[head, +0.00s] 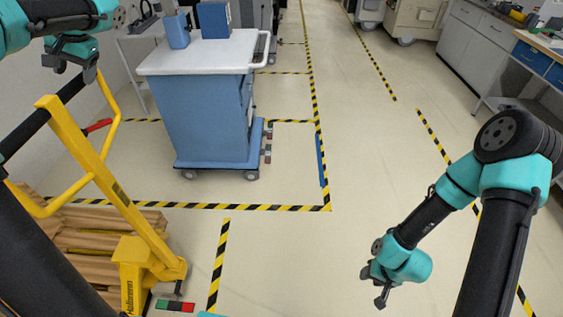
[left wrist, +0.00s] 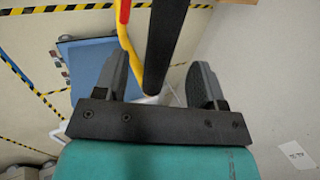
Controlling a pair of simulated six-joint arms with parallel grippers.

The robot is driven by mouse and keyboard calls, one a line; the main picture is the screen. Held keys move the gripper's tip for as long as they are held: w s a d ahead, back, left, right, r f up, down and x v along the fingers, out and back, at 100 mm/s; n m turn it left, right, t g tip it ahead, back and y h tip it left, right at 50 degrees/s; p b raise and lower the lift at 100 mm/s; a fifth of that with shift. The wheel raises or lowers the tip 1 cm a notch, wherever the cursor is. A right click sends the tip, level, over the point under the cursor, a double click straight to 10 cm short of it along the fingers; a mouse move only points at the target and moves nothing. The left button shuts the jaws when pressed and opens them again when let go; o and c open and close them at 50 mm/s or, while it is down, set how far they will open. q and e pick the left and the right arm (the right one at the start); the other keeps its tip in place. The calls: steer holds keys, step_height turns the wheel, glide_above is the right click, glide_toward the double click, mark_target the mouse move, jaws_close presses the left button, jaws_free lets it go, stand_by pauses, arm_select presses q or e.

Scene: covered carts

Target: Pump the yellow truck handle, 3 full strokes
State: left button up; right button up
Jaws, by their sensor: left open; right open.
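The yellow truck (head: 133,272) is a pallet truck at the lower left of the head view. Its yellow handle (head: 90,160) stands tilted, with a black grip bar (head: 38,118) across the top and a red lever (head: 98,126). My left gripper (head: 84,72) is at the upper right end of the grip bar. In the left wrist view the black bar (left wrist: 166,35) runs between the two open fingers of the left gripper (left wrist: 165,88); whether they touch it I cannot tell. My right gripper (head: 376,288) is open and empty above the floor, away from the truck.
A wooden pallet (head: 75,245) lies behind the truck's base. A blue cart (head: 205,115) with a white top carrying blue boxes stands beyond it. Yellow-black tape marks the floor. Benches (head: 535,60) line the right. The middle floor is clear.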

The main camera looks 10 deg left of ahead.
mark_target(76, 80)
arm_select(q)
steer(key=shift+x, duration=2)
steer(key=shift+c, duration=0.3)
jaws_close()
